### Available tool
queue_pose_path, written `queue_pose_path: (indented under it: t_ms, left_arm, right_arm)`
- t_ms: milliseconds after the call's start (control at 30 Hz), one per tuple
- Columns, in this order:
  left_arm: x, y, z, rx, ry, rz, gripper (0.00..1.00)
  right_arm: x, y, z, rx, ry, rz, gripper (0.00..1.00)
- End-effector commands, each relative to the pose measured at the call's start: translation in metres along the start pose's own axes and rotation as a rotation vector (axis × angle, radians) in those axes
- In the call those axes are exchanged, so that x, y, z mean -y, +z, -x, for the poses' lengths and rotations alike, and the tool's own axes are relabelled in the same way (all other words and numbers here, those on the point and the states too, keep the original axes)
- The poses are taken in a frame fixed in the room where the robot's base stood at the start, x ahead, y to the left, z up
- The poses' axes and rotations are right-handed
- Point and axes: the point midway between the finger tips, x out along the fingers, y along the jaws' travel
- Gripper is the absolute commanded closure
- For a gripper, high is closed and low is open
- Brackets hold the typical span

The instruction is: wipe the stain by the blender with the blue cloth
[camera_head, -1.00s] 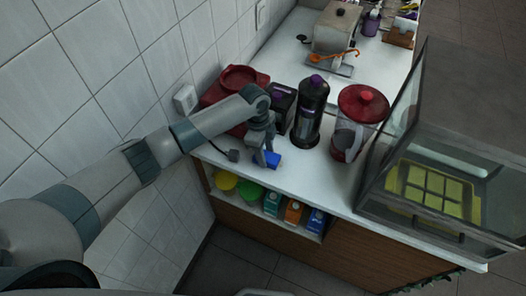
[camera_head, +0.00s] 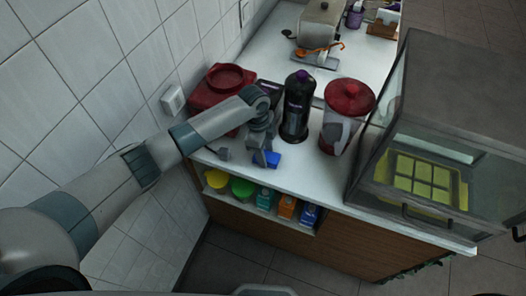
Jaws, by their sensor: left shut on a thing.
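The blue cloth (camera_head: 272,160) is a small bright blue piece at the white counter's (camera_head: 310,172) near edge, below the black bottle. My left gripper (camera_head: 262,152) points down and is shut on the cloth, at or just above the counter top. The gripper partly covers the cloth. A clear jug with a red lid (camera_head: 349,98) stands to the right, and a red appliance (camera_head: 212,92) stands at the left by the wall; I cannot tell for certain which is the blender. I cannot make out a stain. My right gripper is out of view.
A black bottle (camera_head: 297,108) stands just behind the gripper, with a dark box (camera_head: 268,90) beside it. A glass display case (camera_head: 425,150) takes up the counter's right end. Bowls and cartons (camera_head: 265,200) sit on the shelf below. Some counter is bare before the jug.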

Motion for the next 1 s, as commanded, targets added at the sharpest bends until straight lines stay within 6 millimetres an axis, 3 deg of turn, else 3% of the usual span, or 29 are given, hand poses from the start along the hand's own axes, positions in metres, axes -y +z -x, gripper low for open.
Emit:
queue_pose_path:
  t_ms: [333,767,1000]
  left_arm:
    - [-0.001,-0.024,-0.005,0.0,0.0,0.0,0.76]
    - [-0.002,-0.026,-0.006,0.0,0.001,0.0,0.76]
    - [-0.001,-0.028,0.008,0.0,0.0,0.0,0.76]
  right_arm:
    - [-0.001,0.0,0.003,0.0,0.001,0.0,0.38]
    - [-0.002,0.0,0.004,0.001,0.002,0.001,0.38]
    - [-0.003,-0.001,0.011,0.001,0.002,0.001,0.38]
